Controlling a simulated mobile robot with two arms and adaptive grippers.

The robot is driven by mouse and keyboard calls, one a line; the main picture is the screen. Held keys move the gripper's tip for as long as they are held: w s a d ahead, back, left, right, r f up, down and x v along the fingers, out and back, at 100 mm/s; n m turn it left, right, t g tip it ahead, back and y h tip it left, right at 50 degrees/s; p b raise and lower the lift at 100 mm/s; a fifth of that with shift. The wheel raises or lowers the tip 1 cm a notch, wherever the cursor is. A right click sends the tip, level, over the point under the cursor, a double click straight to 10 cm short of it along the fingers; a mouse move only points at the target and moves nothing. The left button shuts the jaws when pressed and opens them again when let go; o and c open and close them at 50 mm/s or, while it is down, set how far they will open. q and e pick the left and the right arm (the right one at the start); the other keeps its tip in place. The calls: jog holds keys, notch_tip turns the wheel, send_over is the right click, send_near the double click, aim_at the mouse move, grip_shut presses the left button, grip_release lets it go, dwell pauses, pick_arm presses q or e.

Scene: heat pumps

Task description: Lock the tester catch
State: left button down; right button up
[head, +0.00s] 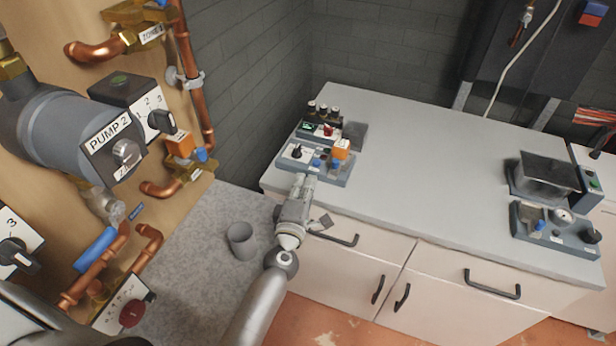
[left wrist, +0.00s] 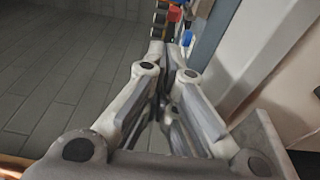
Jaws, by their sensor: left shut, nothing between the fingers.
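The tester (head: 340,178) is a blue-grey device on the near left edge of the grey counter. It carries a black knob, blue parts, an orange block (head: 341,149) and a green-lit display (head: 308,127) with a red button behind. I cannot make out which part is the catch, or whether it is locked. My left gripper (head: 306,180) is shut and empty, its fingertips at the tester's front edge; I cannot tell whether they touch it. In the left wrist view the shut fingers (left wrist: 173,50) point at small blue, red and orange parts, mostly hidden behind them. My right gripper is not in view.
The counter (head: 430,170) is clear in the middle. A second device with a dark tray (head: 545,178) stands at its right. A grey cup (head: 242,241) stands left of my arm. Copper pipes and a pump (head: 70,135) fill the left. Drawer handles (head: 492,288) stick out in front.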

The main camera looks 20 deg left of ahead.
pick_arm(q)
jog(key=s+d+b, duration=0.1)
jog(key=s, duration=0.5)
jog(key=shift+s+d+f, duration=0.25)
jog(key=shift+s, duration=0.15)
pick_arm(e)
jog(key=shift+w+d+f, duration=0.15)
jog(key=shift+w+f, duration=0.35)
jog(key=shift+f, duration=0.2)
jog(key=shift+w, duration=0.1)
